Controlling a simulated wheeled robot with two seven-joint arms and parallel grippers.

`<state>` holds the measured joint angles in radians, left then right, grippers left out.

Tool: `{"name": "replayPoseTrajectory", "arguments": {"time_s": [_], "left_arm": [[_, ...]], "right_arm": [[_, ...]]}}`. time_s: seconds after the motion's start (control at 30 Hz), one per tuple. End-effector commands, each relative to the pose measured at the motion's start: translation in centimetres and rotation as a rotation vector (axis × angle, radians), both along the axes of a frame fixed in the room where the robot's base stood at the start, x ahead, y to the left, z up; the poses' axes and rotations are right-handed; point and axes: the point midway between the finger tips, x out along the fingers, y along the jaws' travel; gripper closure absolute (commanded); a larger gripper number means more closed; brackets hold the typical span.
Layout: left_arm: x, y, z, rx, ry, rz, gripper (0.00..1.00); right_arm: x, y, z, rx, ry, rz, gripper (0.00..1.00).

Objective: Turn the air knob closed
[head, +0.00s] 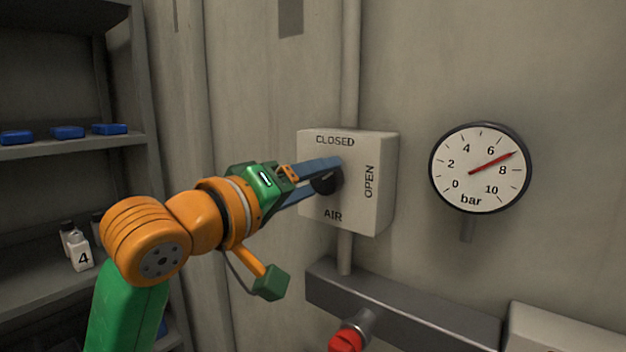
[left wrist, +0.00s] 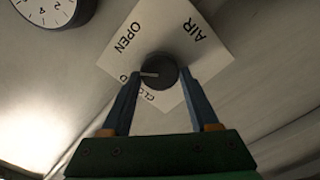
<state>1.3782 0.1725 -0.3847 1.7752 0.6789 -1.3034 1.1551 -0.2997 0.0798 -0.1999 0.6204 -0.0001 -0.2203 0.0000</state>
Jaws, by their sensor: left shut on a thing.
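The air knob (head: 326,183) is a dark round knob on the front of a pale box (head: 382,205) marked CLOSED at the top, OPEN at the right and AIR at the bottom. My left gripper (head: 331,177) is shut on the knob, its blue fingers on either side. In the left wrist view the knob (left wrist: 160,76) sits between the fingertips (left wrist: 158,73). Its white pointer line lies between the OPEN and CLOSED words, on neither one. A finger partly covers the word CLOSED there. My right gripper is not in view.
A round bar gauge (head: 480,190) right of the box reads about 7. Below run a grey rail (head: 400,310) and a red valve handle (head: 346,340). A shelf (head: 60,150) with blue items and a bottle marked 4 (head: 82,252) stands at left.

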Motion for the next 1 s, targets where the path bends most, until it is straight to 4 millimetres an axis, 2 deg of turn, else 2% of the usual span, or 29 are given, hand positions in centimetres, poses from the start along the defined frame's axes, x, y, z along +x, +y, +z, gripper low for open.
{"name": "replayPoseTrajectory", "arguments": {"time_s": [0.6,1.0], "left_arm": [[0.1,0.1,0.0,-0.469,0.336,-0.001,0.94],[0.0,0.1,-0.1,-0.684,0.493,-0.001,0.94]], "right_arm": [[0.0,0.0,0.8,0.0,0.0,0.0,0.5],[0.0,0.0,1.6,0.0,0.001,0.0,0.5]]}}
